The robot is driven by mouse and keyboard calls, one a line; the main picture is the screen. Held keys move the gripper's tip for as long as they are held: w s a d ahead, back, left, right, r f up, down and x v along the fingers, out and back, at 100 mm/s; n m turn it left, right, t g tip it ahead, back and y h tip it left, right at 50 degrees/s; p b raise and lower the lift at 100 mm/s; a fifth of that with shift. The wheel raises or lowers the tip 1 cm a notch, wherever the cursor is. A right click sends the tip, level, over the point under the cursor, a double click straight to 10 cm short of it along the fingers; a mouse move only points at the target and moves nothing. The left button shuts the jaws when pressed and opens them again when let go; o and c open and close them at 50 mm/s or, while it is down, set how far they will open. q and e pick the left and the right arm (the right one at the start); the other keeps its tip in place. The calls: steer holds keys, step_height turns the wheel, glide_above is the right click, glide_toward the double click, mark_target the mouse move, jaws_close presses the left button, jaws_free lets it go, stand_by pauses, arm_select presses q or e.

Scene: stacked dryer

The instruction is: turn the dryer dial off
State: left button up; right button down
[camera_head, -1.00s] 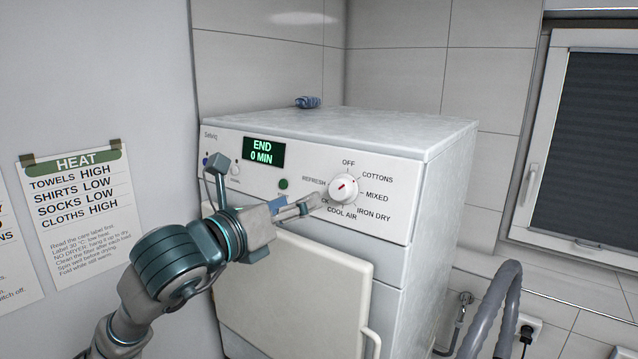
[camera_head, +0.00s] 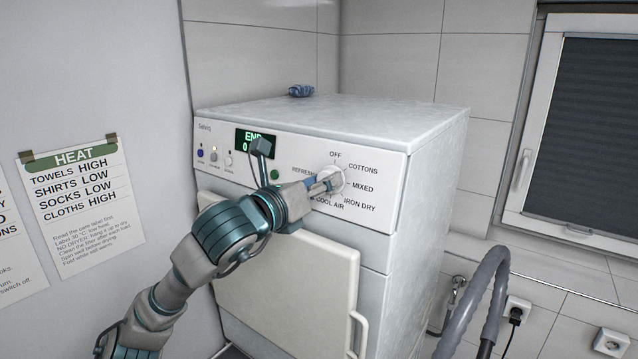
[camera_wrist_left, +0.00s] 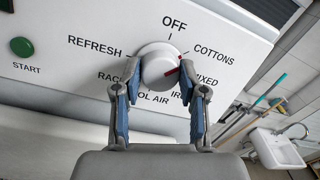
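The dryer dial (camera_head: 331,180) is a round white knob on the right of the dryer's front panel. My left gripper (camera_head: 322,185) reaches the dial from the left. In the left wrist view its two blue-padded fingers (camera_wrist_left: 160,77) are apart, one on each side of the dial, very close to its edge; I cannot tell whether they touch it. My right gripper is not in view.
The white dryer (camera_head: 430,180) has a flat top with a small blue item (camera_head: 301,91) on it. A door panel with a handle (camera_head: 358,333) is below my arm. A grey hose (camera_head: 488,295) is at right. A HEAT note (camera_head: 82,200) hangs on the left wall.

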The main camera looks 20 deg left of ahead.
arm_select(q)
steer(key=n+y+b, duration=0.1)
steer(key=n+b, duration=0.5)
steer(key=n, duration=0.1)
steer(key=n+y+b, duration=0.1)
steer(key=n+b, duration=0.2)
steer(key=shift+w+d+f+n+y, duration=0.1)
steer(key=shift+w+f+n+y, duration=0.05)
steer(key=shift+f+n+y, duration=0.15)
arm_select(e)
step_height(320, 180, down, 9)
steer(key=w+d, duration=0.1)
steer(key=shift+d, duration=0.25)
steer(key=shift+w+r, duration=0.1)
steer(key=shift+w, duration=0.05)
